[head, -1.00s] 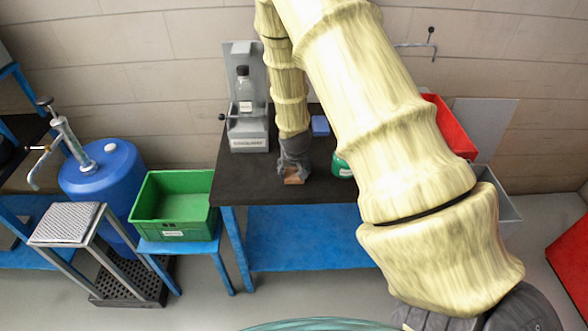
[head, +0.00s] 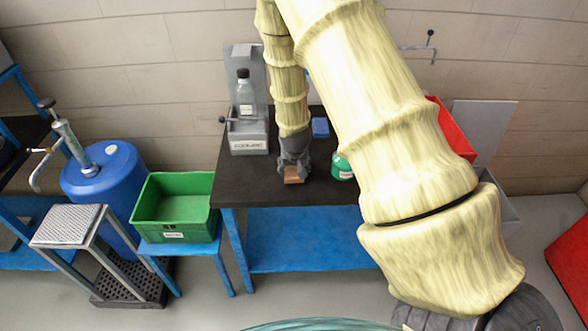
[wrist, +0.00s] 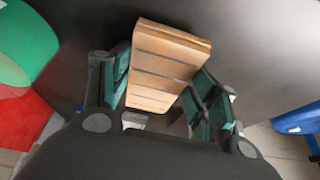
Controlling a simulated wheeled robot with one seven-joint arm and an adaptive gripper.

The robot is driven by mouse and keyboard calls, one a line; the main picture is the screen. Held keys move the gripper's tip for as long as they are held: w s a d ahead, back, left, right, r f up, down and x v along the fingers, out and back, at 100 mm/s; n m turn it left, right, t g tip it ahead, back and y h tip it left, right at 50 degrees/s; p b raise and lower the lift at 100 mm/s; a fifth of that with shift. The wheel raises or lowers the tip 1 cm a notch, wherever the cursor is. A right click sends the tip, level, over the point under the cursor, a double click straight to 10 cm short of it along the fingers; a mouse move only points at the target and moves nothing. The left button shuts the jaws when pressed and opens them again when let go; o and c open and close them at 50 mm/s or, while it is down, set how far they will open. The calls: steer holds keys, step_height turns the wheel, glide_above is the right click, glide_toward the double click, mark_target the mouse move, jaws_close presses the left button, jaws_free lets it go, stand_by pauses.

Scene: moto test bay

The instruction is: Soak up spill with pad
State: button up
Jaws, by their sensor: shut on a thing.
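A tan, grooved block-like pad (head: 293,175) is at the tip of my gripper (head: 293,158), low over the dark bench top (head: 250,185). The wrist view shows the pad (wrist: 168,62) between the two green-lined fingers of my gripper (wrist: 162,88), which are shut on it. I cannot tell whether the pad's underside touches the bench. No spill can be made out in either view; my arm and gripper hide part of the bench.
A bottle (head: 244,92) stands in a grey holder (head: 249,138) at the bench's back left. A blue block (head: 320,127) and a green round container (head: 342,166) are right of my gripper. A green bin (head: 173,208) stands left of the bench; a red bin (head: 452,130) is right.

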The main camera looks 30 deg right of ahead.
steer(key=shift+r+p, duration=2.15)
steer(key=shift+r, duration=1.55)
steer(key=shift+d, duration=0.1)
steer(key=d, duration=1.3)
steer(key=shift+p, duration=0.35)
steer(key=shift+a, duration=0.1)
